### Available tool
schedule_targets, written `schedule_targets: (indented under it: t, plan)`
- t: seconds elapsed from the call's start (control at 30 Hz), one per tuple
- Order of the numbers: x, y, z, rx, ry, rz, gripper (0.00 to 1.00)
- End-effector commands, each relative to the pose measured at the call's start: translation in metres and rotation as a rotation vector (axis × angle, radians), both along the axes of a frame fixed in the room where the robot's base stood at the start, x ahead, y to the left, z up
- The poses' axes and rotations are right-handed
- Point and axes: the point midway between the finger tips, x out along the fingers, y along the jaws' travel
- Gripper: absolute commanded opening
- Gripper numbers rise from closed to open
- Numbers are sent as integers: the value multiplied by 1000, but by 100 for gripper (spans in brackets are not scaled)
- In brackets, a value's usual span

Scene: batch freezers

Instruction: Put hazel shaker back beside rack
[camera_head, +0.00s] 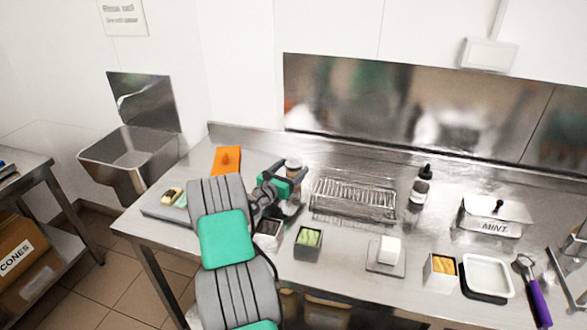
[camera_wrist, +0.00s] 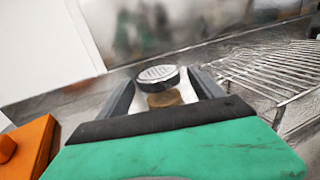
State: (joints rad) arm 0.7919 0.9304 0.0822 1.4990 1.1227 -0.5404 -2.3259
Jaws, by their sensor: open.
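The hazel shaker (camera_head: 293,169) stands upright on the steel counter, just left of the rack. In the wrist view, the shaker (camera_wrist: 161,84) shows a perforated grey lid and a brown band between my fingers. My gripper (camera_head: 281,187) is open with its fingers on both sides of the shaker; I cannot tell whether they touch it. The wire rack (camera_head: 353,199) sits on the counter to the right of the shaker, and its bars (camera_wrist: 275,75) show at the right of the wrist view. The shaker's lower part is hidden behind my gripper.
An orange item (camera_head: 227,160) lies left of my gripper. Small containers, including a green-filled one (camera_head: 308,242), stand in front. A dropper bottle (camera_head: 421,186) and the MINT tub (camera_head: 494,216) are to the right. The steel backsplash (camera_head: 410,108) rises behind.

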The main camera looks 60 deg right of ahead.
Motion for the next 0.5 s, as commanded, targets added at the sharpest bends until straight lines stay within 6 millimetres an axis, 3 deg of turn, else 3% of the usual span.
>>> schedule_targets:
  t: [0.3,0.5]
  plan:
    - [10,80,-3,0,0,5,76]
    - [11,105,-1,0,0,1,76]
